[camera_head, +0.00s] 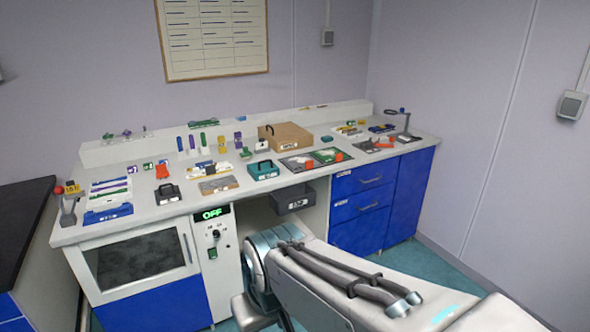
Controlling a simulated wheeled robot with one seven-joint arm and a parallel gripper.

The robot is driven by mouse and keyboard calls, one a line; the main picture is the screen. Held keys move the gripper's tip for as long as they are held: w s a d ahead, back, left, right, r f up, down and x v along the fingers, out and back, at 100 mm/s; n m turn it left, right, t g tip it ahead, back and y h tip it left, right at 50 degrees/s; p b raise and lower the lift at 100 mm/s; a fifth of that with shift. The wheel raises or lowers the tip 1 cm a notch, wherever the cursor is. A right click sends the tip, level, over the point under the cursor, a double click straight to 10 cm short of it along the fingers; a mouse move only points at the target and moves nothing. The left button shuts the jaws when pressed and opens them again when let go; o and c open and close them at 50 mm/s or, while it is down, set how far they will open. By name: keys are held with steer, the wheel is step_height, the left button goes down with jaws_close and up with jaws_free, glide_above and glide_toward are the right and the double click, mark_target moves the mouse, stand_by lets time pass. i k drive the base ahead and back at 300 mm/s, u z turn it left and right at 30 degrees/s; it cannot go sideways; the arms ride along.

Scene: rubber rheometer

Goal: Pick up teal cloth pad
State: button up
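I cannot make out a teal cloth pad for certain. A teal block with a dark handle (262,170) stands on the middle of the white bench. To its right, a flat dark mat with a greenish patch (298,161) lies on the bench, with a similar mat (329,155) beside it. These are too small to tell whether either holds cloth. My arm fills the lower right, below and in front of the bench. My gripper is not in view.
The white bench top (150,207) is crowded with small items. A cardboard box (286,137) stands at the back. A grey drawer (292,199) juts out under the bench. Blue drawers (360,203) are to the right, a windowed oven (140,262) to the left.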

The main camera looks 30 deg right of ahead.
mark_target(326, 138)
steer(key=z, duration=0.5)
steer(key=i, duration=0.45)
steer(key=z, duration=0.55)
steer(key=i, duration=1.05)
steer(key=u, duration=0.05)
